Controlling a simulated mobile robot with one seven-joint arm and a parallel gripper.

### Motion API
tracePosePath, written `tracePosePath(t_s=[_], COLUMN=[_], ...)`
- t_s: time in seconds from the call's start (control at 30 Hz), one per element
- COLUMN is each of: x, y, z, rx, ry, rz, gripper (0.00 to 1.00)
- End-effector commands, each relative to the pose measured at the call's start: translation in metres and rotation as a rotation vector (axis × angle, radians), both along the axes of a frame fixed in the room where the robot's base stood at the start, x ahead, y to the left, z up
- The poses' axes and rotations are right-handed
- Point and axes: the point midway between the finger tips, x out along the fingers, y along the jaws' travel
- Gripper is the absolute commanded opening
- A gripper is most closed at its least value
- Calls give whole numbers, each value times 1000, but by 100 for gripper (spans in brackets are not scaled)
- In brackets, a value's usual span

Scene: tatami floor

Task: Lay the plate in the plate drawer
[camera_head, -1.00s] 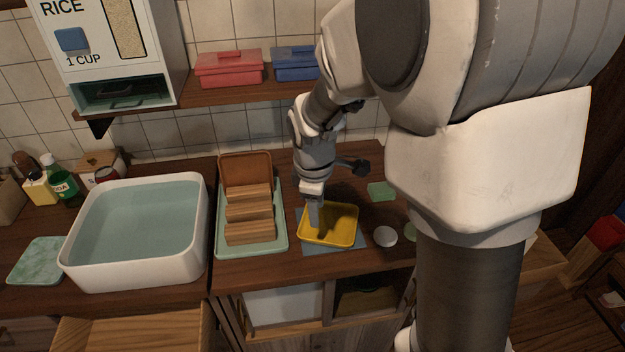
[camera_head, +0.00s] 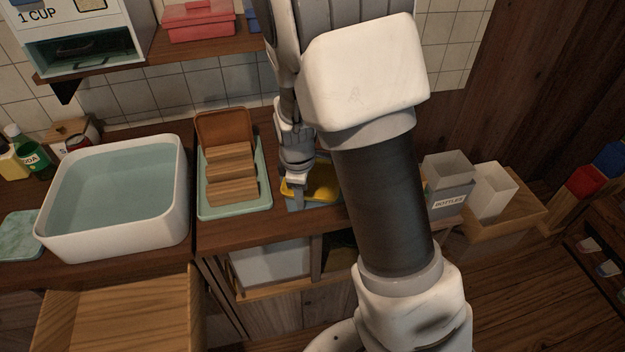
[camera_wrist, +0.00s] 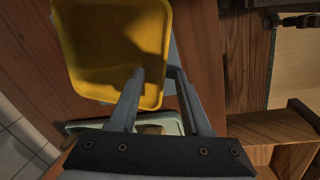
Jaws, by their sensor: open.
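A yellow square dish with a raised rim (camera_head: 322,184), apparently the plate, lies on a blue-grey cloth on the counter. My arm hides its right part in the head view. It also shows in the wrist view (camera_wrist: 112,45), empty. My gripper (camera_head: 298,198) points down at the dish's left edge. In the wrist view my gripper (camera_wrist: 156,72) is open, one fingertip over the dish's rim and the other just outside it. Contact cannot be told. A wooden drawer-like box (camera_head: 120,312) juts out below the basin, cut off by the frame; whether it is the plate drawer is unclear.
A green tray (camera_head: 262,205) with wooden slats and an upright brown plate (camera_head: 222,127) stands left of the gripper. A white basin of water (camera_head: 60,244) is further left. A bottles bin (camera_head: 447,192) and white container (camera_head: 494,192) stand right. A shelf hangs above.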

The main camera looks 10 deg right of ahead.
Motion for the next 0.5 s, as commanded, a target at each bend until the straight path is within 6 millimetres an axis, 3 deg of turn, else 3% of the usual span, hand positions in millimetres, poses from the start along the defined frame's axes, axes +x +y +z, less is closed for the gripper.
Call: tracePosePath(t_s=[0.1,0.37,0.5], x=[0,0,0], y=[0,0,0], z=[1,0,0], rx=[0,0,0], ry=[0,1,1], rz=[0,1,1], gripper=[49,2,0])
